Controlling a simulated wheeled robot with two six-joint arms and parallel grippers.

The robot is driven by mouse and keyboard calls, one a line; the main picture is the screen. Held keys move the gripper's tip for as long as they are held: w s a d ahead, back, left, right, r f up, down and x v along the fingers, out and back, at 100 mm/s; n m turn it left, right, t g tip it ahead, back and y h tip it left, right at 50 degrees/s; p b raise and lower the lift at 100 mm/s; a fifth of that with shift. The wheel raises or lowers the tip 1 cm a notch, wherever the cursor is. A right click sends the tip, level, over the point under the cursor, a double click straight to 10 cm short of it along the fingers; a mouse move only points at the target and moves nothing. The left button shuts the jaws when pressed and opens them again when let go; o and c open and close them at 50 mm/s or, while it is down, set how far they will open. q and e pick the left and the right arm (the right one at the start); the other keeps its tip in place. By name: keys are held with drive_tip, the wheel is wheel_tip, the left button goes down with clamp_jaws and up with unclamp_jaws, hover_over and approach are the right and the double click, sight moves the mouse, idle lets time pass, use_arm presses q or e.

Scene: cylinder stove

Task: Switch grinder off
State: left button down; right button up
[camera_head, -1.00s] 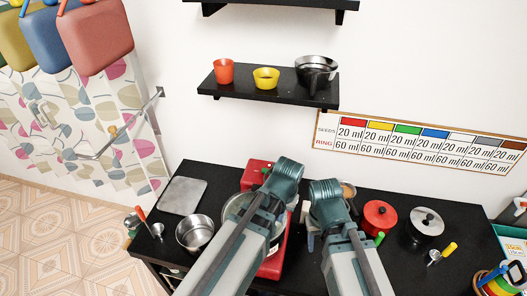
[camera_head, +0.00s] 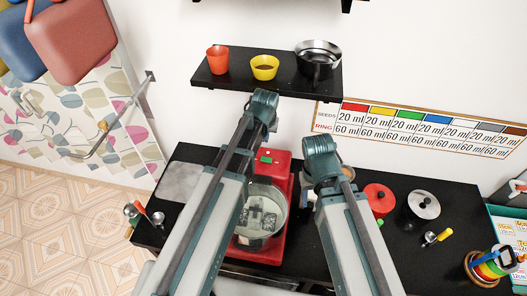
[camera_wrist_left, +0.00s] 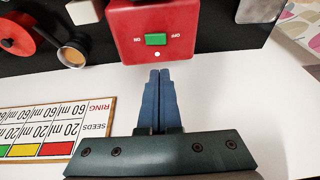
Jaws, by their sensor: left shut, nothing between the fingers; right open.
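The red grinder (camera_head: 283,238) stands on the black counter, with a steel bowl (camera_head: 276,212) at its front. Its green switch (camera_head: 266,160) is on the red rear part. In the left wrist view the green switch (camera_wrist_left: 155,39) sits between ON on the left and OFF on the right, both upside down, with a white dot below. My left gripper (camera_wrist_left: 160,72) is shut and empty, its fingertips just below the red switch face; I cannot tell whether they touch it. In the head view its fingers are hidden behind my arm. My right gripper (camera_head: 309,192) is open, right of the grinder.
A black shelf (camera_head: 215,86) with cups and a pan hangs above. A label board (camera_head: 425,130) is on the wall. A grey plate (camera_head: 182,183) lies at the counter's left.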

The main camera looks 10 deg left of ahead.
sight(263, 158)
use_arm(q)
drive_tip(key=b+x, duration=0.8)
drive_tip(key=s+b+x, duration=0.1)
drive_tip(key=b+x, duration=0.3)
drive_tip(key=x, duration=0.1)
drive_tip(key=shift+a+f, duration=0.1)
drive_tip(key=shift+a+f+b, duration=0.1)
drive_tip(key=shift+f+b, duration=0.45)
drive_tip(key=shift+b, duration=0.25)
drive_tip(key=shift+r, duration=0.1)
